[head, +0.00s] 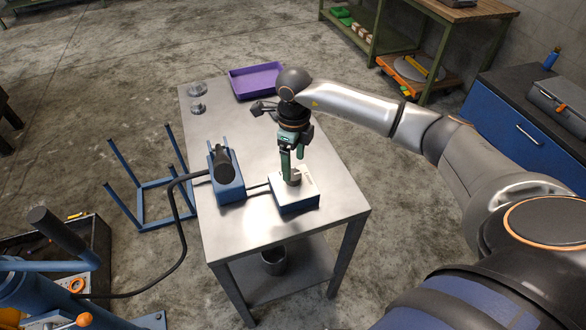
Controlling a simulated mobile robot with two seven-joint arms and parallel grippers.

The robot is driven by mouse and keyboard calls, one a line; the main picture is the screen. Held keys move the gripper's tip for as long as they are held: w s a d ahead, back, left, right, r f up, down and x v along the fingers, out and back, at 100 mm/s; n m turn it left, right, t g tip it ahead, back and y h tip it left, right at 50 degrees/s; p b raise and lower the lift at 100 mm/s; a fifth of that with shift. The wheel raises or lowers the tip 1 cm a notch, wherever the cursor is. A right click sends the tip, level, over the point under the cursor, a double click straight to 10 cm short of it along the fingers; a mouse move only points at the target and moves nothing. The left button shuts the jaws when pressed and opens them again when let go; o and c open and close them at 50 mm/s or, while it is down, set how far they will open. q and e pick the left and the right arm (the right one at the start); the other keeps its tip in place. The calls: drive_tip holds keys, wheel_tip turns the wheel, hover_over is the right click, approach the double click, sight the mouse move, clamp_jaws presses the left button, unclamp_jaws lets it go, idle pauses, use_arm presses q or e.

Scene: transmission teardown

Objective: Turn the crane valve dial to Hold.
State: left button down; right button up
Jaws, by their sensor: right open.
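The crane valve box (297,203) is blue with a pale top plate and stands on the metal table near its right side. A small grey dial (294,180) sits on the plate; the gripper partly hides it, and I cannot read its setting or the labels. My right gripper (292,176) points down over the dial with its green fingers apart. The fingertips are at or just beside the dial; I cannot tell whether they touch it. My left gripper is not in view.
A blue hand-pump-like unit (229,185) with a black hose stands left of the valve box, joined by a short pipe. A purple tray (256,80) and small metal parts (197,90) lie at the table's far end. The table's near end (275,233) is clear.

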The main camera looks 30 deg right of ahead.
sight(293, 174)
drive_tip(key=shift+f, duration=2.1)
drive_tip(key=shift+c, duration=0.4)
clamp_jaws()
